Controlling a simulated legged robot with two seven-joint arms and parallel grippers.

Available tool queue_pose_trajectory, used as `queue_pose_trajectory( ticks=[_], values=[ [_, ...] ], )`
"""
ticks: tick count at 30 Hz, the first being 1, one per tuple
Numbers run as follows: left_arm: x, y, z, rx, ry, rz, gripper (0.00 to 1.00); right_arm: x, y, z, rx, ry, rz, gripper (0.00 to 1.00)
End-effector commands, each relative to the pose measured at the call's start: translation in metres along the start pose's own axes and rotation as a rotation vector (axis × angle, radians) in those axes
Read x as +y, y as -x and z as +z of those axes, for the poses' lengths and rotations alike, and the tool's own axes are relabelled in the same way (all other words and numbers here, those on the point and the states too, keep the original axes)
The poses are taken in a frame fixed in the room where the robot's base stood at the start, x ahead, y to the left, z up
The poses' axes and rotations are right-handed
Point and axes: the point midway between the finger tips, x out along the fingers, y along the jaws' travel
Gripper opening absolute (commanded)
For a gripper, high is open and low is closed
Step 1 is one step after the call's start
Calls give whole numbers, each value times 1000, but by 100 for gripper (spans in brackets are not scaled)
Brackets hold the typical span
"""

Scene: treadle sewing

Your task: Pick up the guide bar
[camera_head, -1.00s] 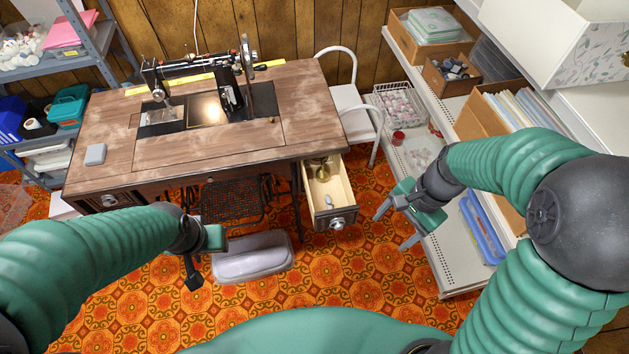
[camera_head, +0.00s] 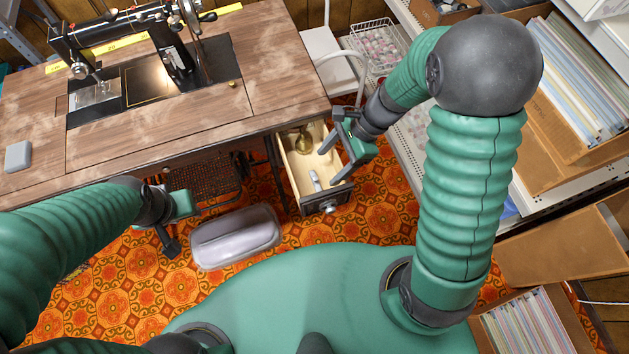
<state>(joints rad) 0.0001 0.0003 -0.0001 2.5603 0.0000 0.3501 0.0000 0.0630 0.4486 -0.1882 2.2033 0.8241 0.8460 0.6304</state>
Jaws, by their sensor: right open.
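The open drawer (camera_head: 303,203) of the sewing table holds a brass-coloured piece (camera_head: 303,143) toward its back and a small silvery piece (camera_head: 315,181) nearer its front. I cannot tell for sure which thing is the guide bar; the silvery piece may be it. My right gripper (camera_head: 329,163) is open and empty at the drawer's right side, its fingers pointing left and down over the drawer, close to the silvery piece but seemingly apart from it. My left gripper (camera_head: 170,243) hangs left of the grey cushion-like object, seen partly; its jaws are unclear.
The sewing machine (camera_head: 178,50) stands on the wooden table (camera_head: 215,125). A grey box-like object (camera_head: 236,238) lies on the orange patterned floor (camera_head: 385,215). A white chair (camera_head: 322,68) stands behind the drawer. Shelving with folders (camera_head: 575,85) lines the right.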

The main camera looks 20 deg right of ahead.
Motion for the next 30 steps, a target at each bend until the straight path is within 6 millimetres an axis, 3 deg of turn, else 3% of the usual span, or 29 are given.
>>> queue_pose_trajectory(
  ticks=[10, 19, 30],
  values=[
    [0, -25, 6, 1, 0, 0, 36, 1, -57, -1, 0, 2, 3, 69],
    [0, -25, 6, 1, 0, 0, 36, 0, -62, 1, 1, 1, 0, 68],
    [0, -25, 6, 1, 0, 0, 36, 0, -61, 0, 1, 1, 0, 19]
  ],
)
